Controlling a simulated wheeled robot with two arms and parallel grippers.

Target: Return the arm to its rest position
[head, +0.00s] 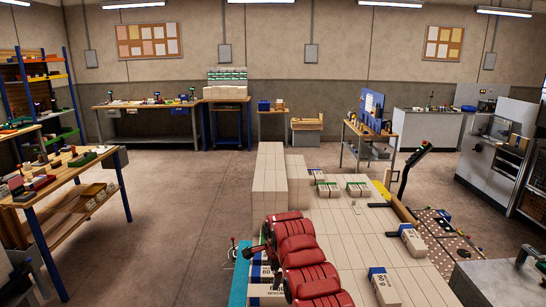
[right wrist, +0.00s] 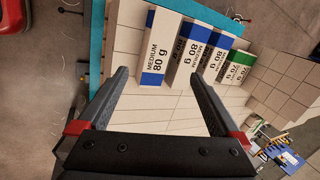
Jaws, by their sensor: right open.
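My right gripper (right wrist: 157,78) is open in the right wrist view, with its two dark fingers spread and nothing between them. Past the fingertips stands a row of paper reams: a blue-labelled "MEDIUM 80 g" ream (right wrist: 160,45), more blue-labelled ones and a green-labelled ream (right wrist: 238,68). In the head view my red right arm reaches in from the bottom over the pale surface (head: 345,240) and partly hides the blue-labelled reams (head: 262,272) at its left. The jaws are mostly hidden there. My left gripper does not show.
Tall pale stacks (head: 270,175) stand beyond my arm. Loose reams lie to the right, one near the front (head: 383,286) and one farther back (head: 412,241). A teal strip (head: 242,272) edges the left side. A workbench (head: 75,182) stands at left, with open floor between.

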